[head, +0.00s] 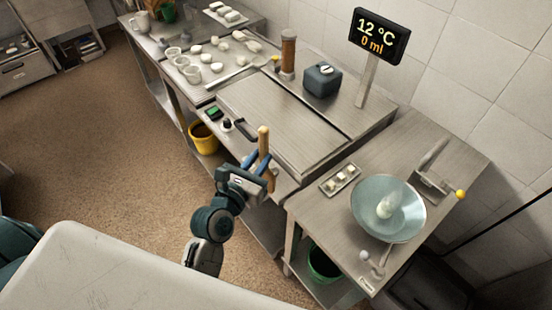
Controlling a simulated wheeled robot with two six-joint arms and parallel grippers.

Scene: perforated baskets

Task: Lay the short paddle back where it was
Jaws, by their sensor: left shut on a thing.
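My left gripper (259,165) is shut on a short paddle (263,141) with a tan wooden upper end. The paddle stands roughly upright in the fingers, in front of the near edge of the steel counter. Its lower part is partly hidden by the gripper. My right gripper is not in view.
A flat steel plate with a dark handle (246,131) covers the middle counter. The right table (330,215) holds a wide glass bowl (366,208), a small tray of white pieces (340,179) and a spoon. A yellow bucket (204,140) and a green bucket (322,264) stand below.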

